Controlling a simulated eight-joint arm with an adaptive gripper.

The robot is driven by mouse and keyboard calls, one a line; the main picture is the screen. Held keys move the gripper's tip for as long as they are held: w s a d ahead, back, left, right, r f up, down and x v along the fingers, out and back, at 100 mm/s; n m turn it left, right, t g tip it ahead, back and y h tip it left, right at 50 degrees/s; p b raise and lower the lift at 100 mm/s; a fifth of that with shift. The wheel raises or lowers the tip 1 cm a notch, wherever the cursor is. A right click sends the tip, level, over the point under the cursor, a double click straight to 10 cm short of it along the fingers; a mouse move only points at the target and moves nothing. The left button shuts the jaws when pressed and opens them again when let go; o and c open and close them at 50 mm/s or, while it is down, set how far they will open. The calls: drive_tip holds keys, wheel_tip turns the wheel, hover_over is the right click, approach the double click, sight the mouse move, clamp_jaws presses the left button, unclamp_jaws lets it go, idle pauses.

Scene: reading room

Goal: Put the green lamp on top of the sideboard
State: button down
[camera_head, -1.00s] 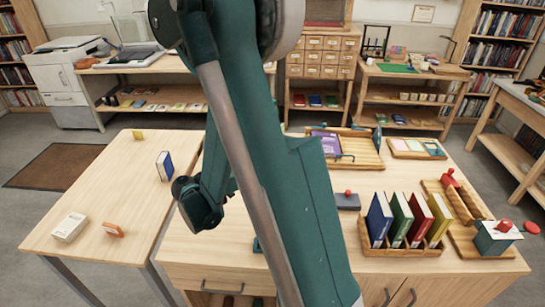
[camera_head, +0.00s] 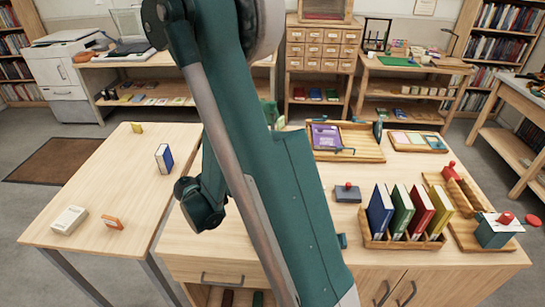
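A pale green shape (camera_head: 269,110) shows just behind my arm, near the back edge of the right-hand worktop. It is mostly hidden, and I cannot tell whether it is the green lamp. The wooden cabinet with a drawer and doors (camera_head: 300,262) in the right foreground may be the sideboard; my arm hides part of its top. I cannot make out my gripper in this view. No whole green lamp shows.
The left table (camera_head: 110,185) is mostly clear, with a blue book (camera_head: 164,158).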

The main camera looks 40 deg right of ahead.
idle(0.4)
drive_tip(key=c, duration=2.5)
unclamp_jaws()
drive_tip(key=shift+f, duration=0.1)
drive_tip(key=shift+a, duration=0.1)
drive_tip(key=shift+w+a+p, duration=0.4)
drive_tip(key=shift+a, duration=1.55)
drive_tip(key=shift+w+a+p, duration=0.35)
drive_tip(key=shift+a+p, duration=0.05)
drive_tip(key=shift+a, duration=1.5)
drive_tip(key=shift+w+a+p, duration=0.4)
drive_tip(key=shift+a, duration=1.55)
drive_tip(key=shift+r, duration=0.2)
